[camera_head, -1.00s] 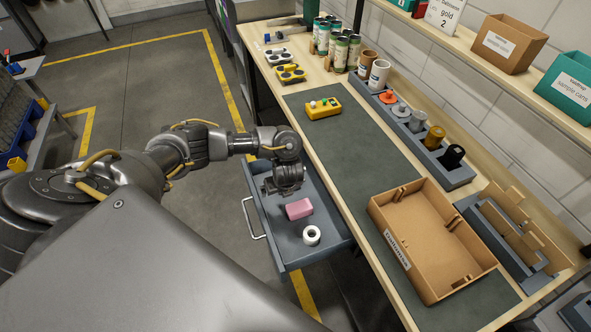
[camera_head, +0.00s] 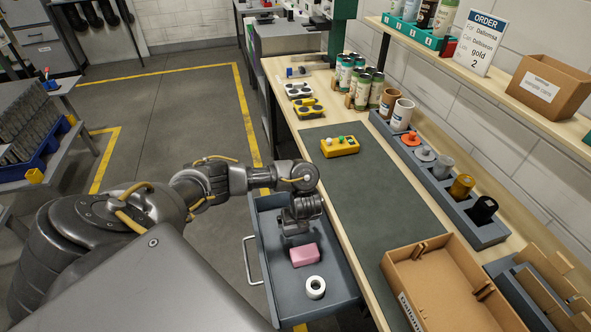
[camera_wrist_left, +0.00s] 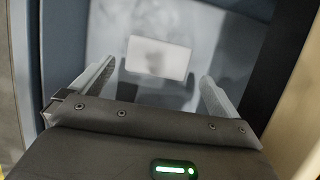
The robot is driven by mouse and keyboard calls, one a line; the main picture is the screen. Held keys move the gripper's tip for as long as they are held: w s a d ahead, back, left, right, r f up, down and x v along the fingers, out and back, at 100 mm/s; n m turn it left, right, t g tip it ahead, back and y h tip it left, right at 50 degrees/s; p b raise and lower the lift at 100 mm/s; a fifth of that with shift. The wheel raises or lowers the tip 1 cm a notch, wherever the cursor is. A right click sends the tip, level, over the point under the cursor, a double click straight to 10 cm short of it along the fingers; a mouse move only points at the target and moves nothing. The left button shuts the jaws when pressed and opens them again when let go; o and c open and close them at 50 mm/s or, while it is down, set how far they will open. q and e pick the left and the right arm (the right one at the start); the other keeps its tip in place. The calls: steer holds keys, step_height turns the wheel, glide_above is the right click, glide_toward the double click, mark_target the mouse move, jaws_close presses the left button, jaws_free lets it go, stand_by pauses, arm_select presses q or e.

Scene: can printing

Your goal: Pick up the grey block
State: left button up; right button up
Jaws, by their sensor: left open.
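A pale grey rectangular block (camera_wrist_left: 158,57) lies on the floor of the open drawer in the left wrist view. My left gripper (camera_wrist_left: 156,74) is open, with one finger on each side of the block in that view. The fingers look apart from it, and how high they are above it is hard to tell. In the head view my left gripper (camera_head: 295,232) points down into the drawer (camera_head: 335,272), behind the pink block. The grey block is not visible there, apparently hidden by the gripper. My right gripper is not in view.
A pink block (camera_head: 304,254) and a white tape roll (camera_head: 315,287) lie nearer in the same drawer. The drawer walls surround the gripper. The workbench edge runs to its right, with a green mat (camera_head: 375,205) and cardboard tray (camera_head: 412,300).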

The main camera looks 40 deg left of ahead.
arm_select(q)
steer(key=b+x, duration=0.2)
steer(key=x, duration=0.2)
steer(key=shift+s+a+f+b, duration=0.1)
steer(key=shift+f+b, duration=0.05)
steer(key=shift+b, duration=0.15)
steer(key=shift+a+f, duration=0.2)
steer(key=shift+f, duration=0.2)
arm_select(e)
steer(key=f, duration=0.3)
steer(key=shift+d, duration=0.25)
arm_select(q)
steer(key=shift+c, duration=0.4)
steer(key=c, duration=0.8)
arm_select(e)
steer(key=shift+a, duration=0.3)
